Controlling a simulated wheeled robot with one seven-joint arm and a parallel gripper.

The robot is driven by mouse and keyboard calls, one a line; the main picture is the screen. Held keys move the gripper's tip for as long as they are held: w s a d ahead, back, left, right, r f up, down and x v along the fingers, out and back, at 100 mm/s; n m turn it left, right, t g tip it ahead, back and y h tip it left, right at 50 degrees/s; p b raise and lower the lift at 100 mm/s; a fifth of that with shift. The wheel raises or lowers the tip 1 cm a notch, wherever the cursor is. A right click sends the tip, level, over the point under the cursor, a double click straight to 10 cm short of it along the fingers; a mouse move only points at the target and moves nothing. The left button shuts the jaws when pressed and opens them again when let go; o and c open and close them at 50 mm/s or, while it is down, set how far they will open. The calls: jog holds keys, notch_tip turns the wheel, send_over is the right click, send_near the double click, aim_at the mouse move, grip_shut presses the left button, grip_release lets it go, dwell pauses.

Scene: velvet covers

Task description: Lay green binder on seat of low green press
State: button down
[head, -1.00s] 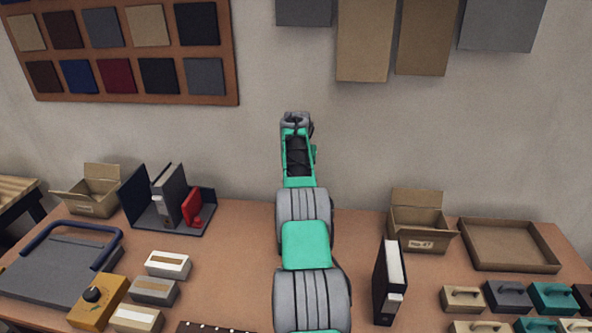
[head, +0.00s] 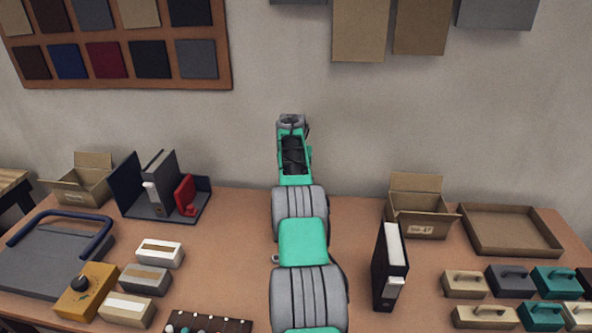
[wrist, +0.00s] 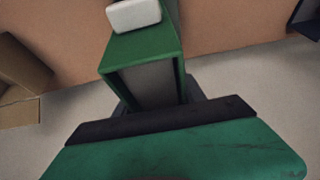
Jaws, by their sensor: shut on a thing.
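The green binder (wrist: 140,62) shows in the wrist view, with a white label patch on its spine and its grey page end between the covers. My gripper (wrist: 160,112) is shut on the page end; its dark fingers show only in part behind the scuffed green panel with a black edge. In the head view my arm rises in the middle and hides the binder and the gripper. I cannot make out the low green press in either view.
A black binder (head: 389,266) stands right of my arm. Cardboard boxes (head: 421,219) stand at the back. A dark bookend stand (head: 150,207) holds a grey binder and a red item. Handled blocks (head: 465,284) fill the right front. Brown table (head: 235,255) shows bare beside my arm.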

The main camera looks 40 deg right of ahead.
jog(key=shift+f, duration=0.55)
jog(key=c, duration=0.9)
grip_release()
jog(key=shift+c, duration=0.2)
jog(key=o, duration=0.3)
jog(key=shift+o, duration=0.2)
jog(key=shift+f, duration=0.15)
jog(key=b+v, duration=0.2)
jog(key=v, duration=0.6)
jog(key=shift+a, duration=0.1)
